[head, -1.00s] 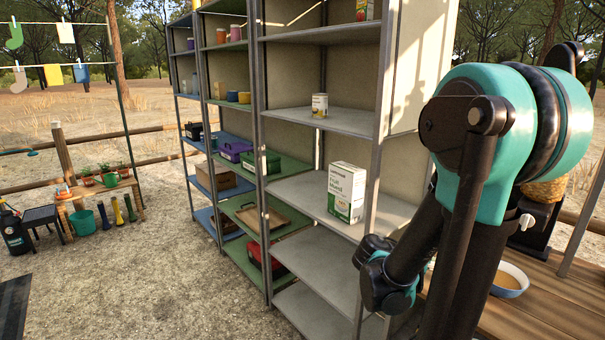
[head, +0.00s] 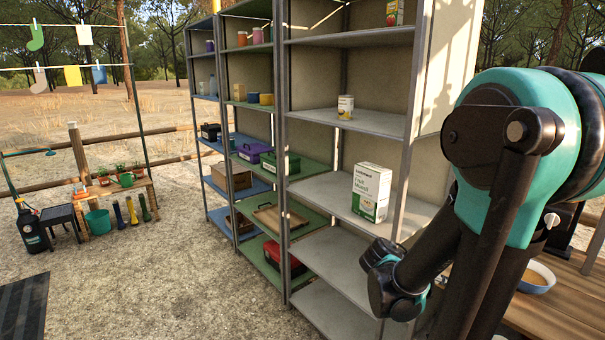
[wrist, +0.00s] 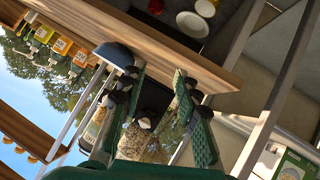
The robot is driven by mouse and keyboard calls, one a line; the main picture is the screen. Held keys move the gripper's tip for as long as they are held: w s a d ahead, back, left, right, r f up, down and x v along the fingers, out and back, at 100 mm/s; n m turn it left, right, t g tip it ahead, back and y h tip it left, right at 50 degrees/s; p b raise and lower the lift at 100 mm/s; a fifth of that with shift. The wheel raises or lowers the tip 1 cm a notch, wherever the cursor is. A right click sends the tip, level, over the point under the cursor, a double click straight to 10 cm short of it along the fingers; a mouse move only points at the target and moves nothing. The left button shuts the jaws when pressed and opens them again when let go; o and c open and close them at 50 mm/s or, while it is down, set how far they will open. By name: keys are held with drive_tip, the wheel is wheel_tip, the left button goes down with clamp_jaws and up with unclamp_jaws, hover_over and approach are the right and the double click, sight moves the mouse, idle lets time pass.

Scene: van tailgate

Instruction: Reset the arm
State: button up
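My gripper (wrist: 158,115) shows in the wrist view, with its two green fingers spread apart. Background shows between them, including a dark object and a clear part with brown contents, and nothing appears gripped. My bent arm fills the right side of the head view, with teal and black joints. The gripper itself cannot be made out in the head view.
Metal shelves stand close left of my arm, with a white-green carton (head: 371,192) and a can (head: 345,107). A wooden table (head: 560,305) with a blue bowl (head: 537,277) is at right.

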drive_tip(key=s+a+f+n+y, duration=0.2)
drive_tip(key=a+f+n+y, duration=0.2)
drive_tip(key=a, duration=0.5)
drive_tip(key=s+a+f+n+y, duration=0.3)
drive_tip(key=a+f+n+y, duration=0.1)
drive_tip(key=a+y, duration=0.3)
drive_tip(key=shift+a+n, duration=0.7)
drive_tip(key=shift+a, duration=0.3)
drive_tip(key=shift+s+d, duration=0.1)
drive_tip(key=shift+d, duration=0.05)
